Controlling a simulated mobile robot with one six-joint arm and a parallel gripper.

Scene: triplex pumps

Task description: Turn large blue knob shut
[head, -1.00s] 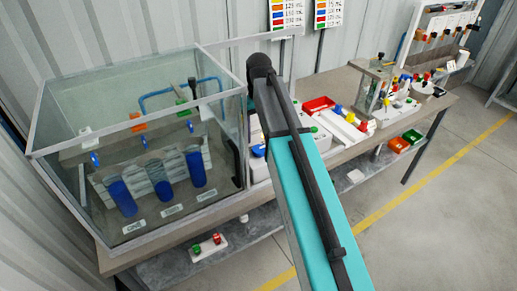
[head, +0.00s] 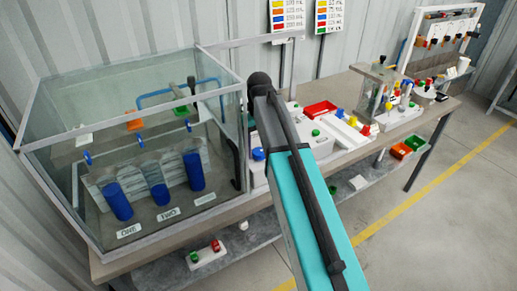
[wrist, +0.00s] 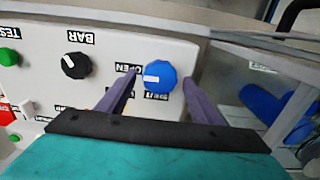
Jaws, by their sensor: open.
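The large blue knob (wrist: 160,76) sits on a white control panel (wrist: 100,40), with an "OPEN" label at its left and a partly hidden "SHUT" label below it in the wrist view. My gripper (wrist: 160,82) is open, with one purple finger on the left of the knob and the other on the right. The fingertips look about level with the knob; I cannot tell whether they touch it. In the head view the blue knob (head: 258,153) shows at the left of my arm, and the gripper is hidden behind the arm.
A black knob (wrist: 76,66) and a green button (wrist: 9,57) are on the same panel. A glass tank (head: 130,235) with blue cylinders stands left of the panel. A red tray (head: 320,109) and other small parts lie on the bench to the right.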

